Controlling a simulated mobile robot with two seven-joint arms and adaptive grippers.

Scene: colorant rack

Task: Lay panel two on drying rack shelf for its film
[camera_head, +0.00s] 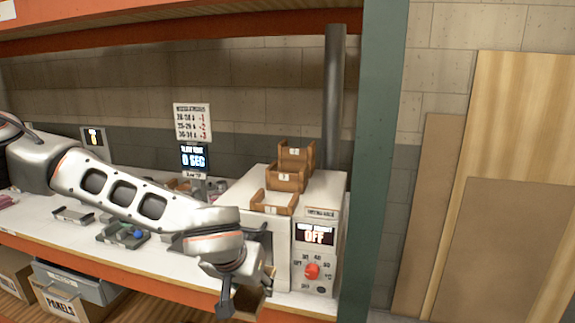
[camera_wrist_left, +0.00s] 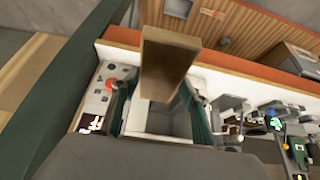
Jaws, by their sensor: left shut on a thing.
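My left gripper (camera_head: 247,292) reaches down in front of the white cabinet, at the shelf's front edge. In the left wrist view its two dark fingers (camera_wrist_left: 156,98) are shut on a brown wooden panel (camera_wrist_left: 168,62), which stands out beyond the fingertips. In the head view the panel is mostly hidden by the gripper; I cannot read a number on it. The white cabinet (camera_head: 282,238) has a red knob (camera_head: 312,271) and a display reading OFF. Several small wooden trays with number labels (camera_head: 287,177) stand stepped on its top. My right gripper is out of view.
A green upright post (camera_head: 377,160) stands right of the cabinet. Boxes (camera_head: 75,290) sit below. Boards (camera_head: 500,230) lean at right.

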